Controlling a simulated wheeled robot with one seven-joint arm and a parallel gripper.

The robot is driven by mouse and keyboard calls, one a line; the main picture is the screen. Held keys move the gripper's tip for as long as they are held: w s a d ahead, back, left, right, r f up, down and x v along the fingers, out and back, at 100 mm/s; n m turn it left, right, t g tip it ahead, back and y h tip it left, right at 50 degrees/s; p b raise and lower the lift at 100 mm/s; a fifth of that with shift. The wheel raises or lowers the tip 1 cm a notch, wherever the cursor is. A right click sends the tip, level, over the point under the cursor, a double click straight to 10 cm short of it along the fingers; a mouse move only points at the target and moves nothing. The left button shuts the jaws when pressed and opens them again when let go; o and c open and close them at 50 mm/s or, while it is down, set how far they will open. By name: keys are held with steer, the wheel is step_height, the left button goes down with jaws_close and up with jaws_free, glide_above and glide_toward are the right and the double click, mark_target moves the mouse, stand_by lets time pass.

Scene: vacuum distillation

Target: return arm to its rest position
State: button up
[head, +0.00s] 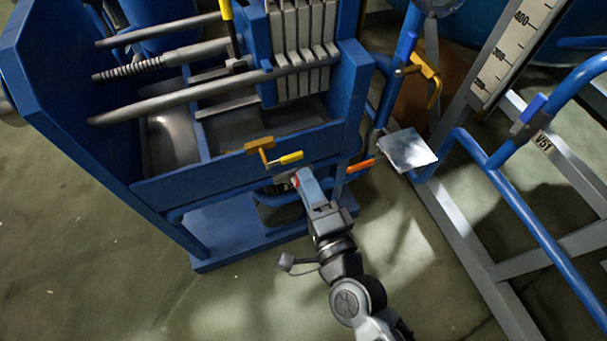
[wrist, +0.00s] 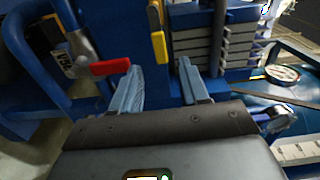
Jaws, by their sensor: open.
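My gripper (head: 303,178) is stretched out in front of the blue filter press (head: 250,168), low by its front face. It also shows in the wrist view (wrist: 161,82), with its two blue-grey fingers apart and nothing between their tips. A yellow handle (head: 291,157) is just above the fingertips in the head view. In the wrist view a red handle (wrist: 110,67) points toward the left finger, and a yellow handle (wrist: 158,46) lies beyond the gap. I cannot tell whether the left finger touches the red handle.
An orange handle (head: 360,165) and a silver plate (head: 408,149) are right of the gripper. Blue pipes (head: 480,150) and a grey frame (head: 470,245) stand further right. A gauge (wrist: 283,73) is at the wrist view's right. The floor (head: 110,270) at lower left is clear.

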stand_by(0.5)
steer(key=s+d+r+n+g+h, duration=0.1)
steer(key=s+d+r+n, duration=0.1)
steer(key=s+d+n, duration=0.45)
steer(key=s+d+r+n+h, duration=0.1)
steer(key=s+d+r+h, duration=0.2)
steer(key=s, duration=0.7)
steer(key=s+d+r+n+g, duration=0.1)
steer(key=s+d+r+n, duration=0.15)
steer(key=s+d, duration=0.5)
steer(key=s+r+n+p, duration=0.2)
steer(key=s+r+p, duration=0.1)
steer(key=r+p, duration=0.4)
steer(key=s+r+n+h+p, duration=0.1)
steer(key=s+r+n+p, duration=0.1)
steer(key=r+p, duration=0.6)
step_height(320, 180, up, 6)
steer(key=shift+s+d+f+g, duration=0.2)
steer(key=shift+s+d+g, duration=0.15)
steer(key=shift+s, duration=0.35)
